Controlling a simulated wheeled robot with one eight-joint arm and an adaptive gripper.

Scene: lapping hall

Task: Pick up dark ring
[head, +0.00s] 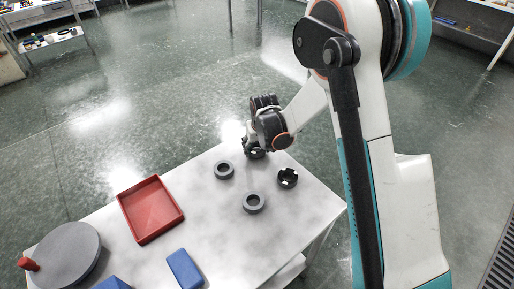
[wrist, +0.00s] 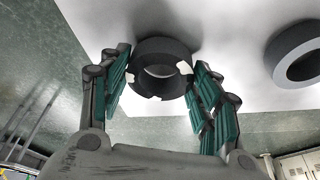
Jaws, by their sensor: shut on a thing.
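A dark ring (wrist: 161,52) with pale patches on its rim is between the two green-padded fingers of my gripper (wrist: 160,72) in the wrist view. My gripper is shut on it. In the head view my gripper (head: 254,148) is at the far edge of the pale table, with the held dark ring (head: 257,155) partly hidden beneath it. Whether this ring touches the table or is just above it, I cannot tell. A second dark ring (head: 288,178) with pale patches lies on the table, nearer and to the right.
Two plain grey rings lie nearby, one to the left (head: 224,169) and one nearer (head: 254,203). A red tray (head: 150,209), a grey round plate (head: 66,256) with a red knob (head: 28,264), and blue blocks (head: 184,268) are on the table's left part.

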